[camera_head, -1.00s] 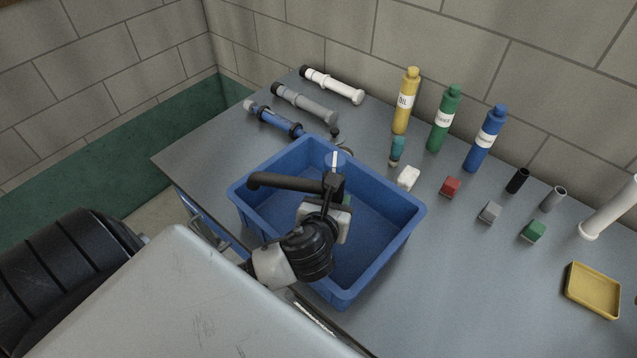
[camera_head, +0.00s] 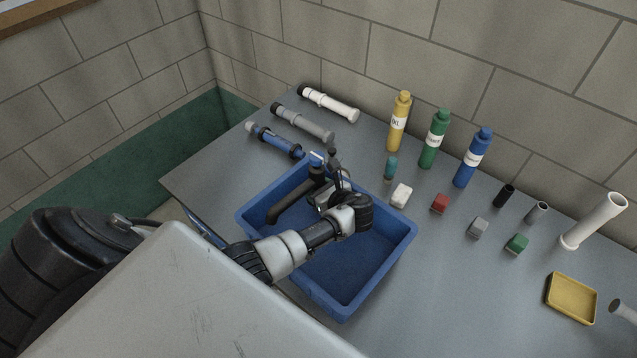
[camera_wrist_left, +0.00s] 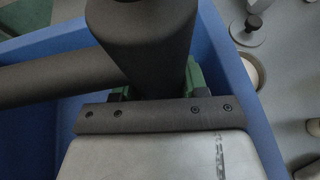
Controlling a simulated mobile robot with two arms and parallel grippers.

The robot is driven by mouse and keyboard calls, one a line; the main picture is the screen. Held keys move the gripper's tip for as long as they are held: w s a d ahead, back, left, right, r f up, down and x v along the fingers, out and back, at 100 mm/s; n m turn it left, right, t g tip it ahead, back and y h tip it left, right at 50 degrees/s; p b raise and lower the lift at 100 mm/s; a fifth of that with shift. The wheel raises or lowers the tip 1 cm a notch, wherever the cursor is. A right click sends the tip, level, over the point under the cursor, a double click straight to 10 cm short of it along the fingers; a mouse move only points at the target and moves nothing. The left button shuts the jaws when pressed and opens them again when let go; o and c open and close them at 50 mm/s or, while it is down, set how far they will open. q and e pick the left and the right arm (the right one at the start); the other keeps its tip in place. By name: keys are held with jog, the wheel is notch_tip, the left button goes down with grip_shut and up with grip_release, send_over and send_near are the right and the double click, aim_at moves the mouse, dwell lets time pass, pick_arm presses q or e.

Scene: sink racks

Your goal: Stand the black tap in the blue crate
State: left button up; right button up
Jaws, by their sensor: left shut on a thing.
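The black tap (camera_head: 292,203) is in my left gripper (camera_head: 332,193), over the back left part of the blue crate (camera_head: 345,310). Its long spout points to the lower left, and a small white lever shows at its top. In the left wrist view the tap's thick dark body (camera_wrist_left: 147,40) rises between the green finger pads of the gripper (camera_wrist_left: 157,92), with the spout running left. The blue crate wall (camera_wrist_left: 235,75) lies below and around it. The tap's foot is hidden, so I cannot tell whether it touches the crate floor. My right gripper is out of view.
Blue (camera_head: 274,140), grey (camera_head: 302,124) and white (camera_head: 328,104) pipe pieces lie behind the crate. Yellow (camera_head: 398,122), green (camera_head: 434,139) and blue (camera_head: 473,158) bottles stand along the wall. Small blocks and a yellow tray (camera_head: 571,299) lie to the right. The crate's front floor looks clear.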

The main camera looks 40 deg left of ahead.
pick_arm(q)
jog(key=shift+w+f, duration=0.1)
jog(key=shift+f, duration=0.6)
notch_tip(320, 180, down, 2)
jog(key=shift+f+b, duration=0.2)
jog(key=shift+b, duration=0.1)
jog(key=shift+f, duration=0.6)
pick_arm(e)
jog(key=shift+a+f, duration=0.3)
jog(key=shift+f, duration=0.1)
pick_arm(q)
jog(key=shift+f, duration=0.15)
jog(key=o, duration=1.2)
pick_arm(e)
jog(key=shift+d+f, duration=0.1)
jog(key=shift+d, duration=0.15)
